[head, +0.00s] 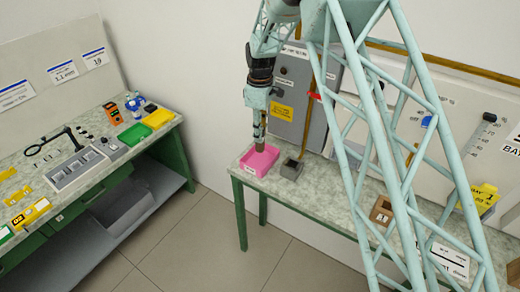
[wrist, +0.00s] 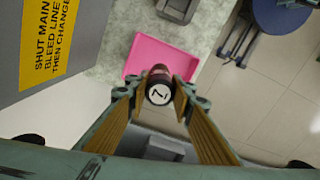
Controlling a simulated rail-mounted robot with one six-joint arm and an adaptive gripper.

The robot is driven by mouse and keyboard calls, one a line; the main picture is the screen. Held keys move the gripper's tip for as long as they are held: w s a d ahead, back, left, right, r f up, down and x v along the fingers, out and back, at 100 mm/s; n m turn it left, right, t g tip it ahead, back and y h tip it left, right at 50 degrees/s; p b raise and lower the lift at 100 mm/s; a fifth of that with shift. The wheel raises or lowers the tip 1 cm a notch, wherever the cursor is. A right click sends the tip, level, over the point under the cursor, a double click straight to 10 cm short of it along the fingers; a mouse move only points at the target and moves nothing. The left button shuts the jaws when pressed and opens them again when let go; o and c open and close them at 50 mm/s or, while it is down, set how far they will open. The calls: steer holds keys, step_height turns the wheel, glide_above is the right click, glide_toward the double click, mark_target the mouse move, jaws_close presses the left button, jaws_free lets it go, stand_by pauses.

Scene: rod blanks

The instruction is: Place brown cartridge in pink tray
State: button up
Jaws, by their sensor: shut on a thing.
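The pink tray (head: 259,160) sits at the left end of the right-hand table, and it also shows in the wrist view (wrist: 178,58). My gripper (head: 260,146) is above the tray in the head view, pointing down. In the wrist view my gripper (wrist: 159,92) is shut on the brown cartridge (wrist: 159,74). The cartridge's white end, marked 7, faces the wrist camera. The cartridge overlaps the tray's near edge in the wrist view; I cannot tell its exact height above the tray floor. The visible tray floor looks empty.
A small dark grey box (head: 291,169) stands right of the tray. A grey cabinet (head: 297,95) with a yellow label is behind it. A brown box (head: 381,211) is farther right. The left workbench (head: 100,150) holds several tools and trays.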

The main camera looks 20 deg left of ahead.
mark_target(260, 146)
steer(key=shift+f, duration=1.75)
steer(key=shift+f, duration=0.1)
steer(key=shift+f+p, duration=0.45)
steer(key=shift+f, duration=1.35)
steer(key=shift+f, duration=0.15)
steer(key=o, duration=0.9)
steer(key=shift+r, duration=0.2)
steer(key=shift+r+b, duration=0.6)
steer(key=shift+r, duration=5.35)
